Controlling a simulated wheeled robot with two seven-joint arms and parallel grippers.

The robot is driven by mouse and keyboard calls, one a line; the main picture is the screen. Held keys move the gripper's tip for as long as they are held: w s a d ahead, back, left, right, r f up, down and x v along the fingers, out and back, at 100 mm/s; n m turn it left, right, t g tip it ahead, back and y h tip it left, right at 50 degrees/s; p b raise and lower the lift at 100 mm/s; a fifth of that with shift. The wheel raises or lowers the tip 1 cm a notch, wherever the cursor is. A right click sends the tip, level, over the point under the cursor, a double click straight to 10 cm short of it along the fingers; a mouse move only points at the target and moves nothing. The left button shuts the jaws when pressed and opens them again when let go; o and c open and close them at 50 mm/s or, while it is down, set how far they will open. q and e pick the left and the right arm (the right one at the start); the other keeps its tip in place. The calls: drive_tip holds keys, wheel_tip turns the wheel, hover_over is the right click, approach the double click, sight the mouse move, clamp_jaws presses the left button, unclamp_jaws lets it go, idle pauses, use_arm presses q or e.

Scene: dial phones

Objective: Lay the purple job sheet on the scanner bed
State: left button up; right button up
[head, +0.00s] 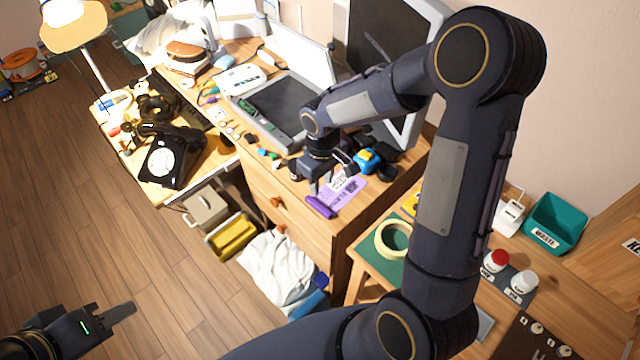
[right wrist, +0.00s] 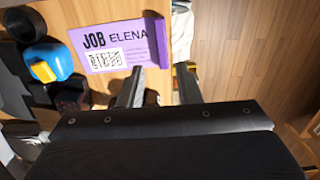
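The purple job sheet (head: 348,190) lies near the front edge of the wooden desk, its near end curled up. In the right wrist view the sheet (right wrist: 118,50) shows "JOB ELENA" and a printed code, with the curl on its right. The scanner bed (head: 275,108) is dark glass in a pale frame, its lid (head: 300,62) raised. My right gripper (head: 322,186) is close above the sheet's left side. Its fingers (right wrist: 158,92) are apart with nothing visibly between them. My left gripper (head: 128,312) is over the floor at lower left, far from the sheet.
A blue and yellow object (head: 367,160) and dark round items stand just behind the sheet. Small coloured pieces (head: 268,155) lie between the scanner and my right gripper. A monitor (head: 390,50) stands behind. A black dial phone (head: 170,155) is at left. A tape roll (head: 393,238) sits on a lower stool.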

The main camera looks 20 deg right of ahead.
sight(319, 206)
drive_tip(key=shift+w+a+f, duration=0.15)
drive_tip(key=shift+a+f, duration=0.05)
drive_tip(key=shift+f, duration=0.25)
drive_tip(key=shift+w+a+f, duration=0.15)
drive_tip(key=shift+f, duration=0.3)
drive_tip(key=shift+f+b, duration=0.2)
drive_tip(key=shift+b, duration=0.15)
wheel_tip(319, 206, down, 8)
drive_tip(key=b, duration=0.6)
drive_tip(key=shift+f+b, duration=0.15)
drive_tip(key=shift+b, duration=0.15)
clamp_jaws()
drive_tip(key=shift+s, duration=0.1)
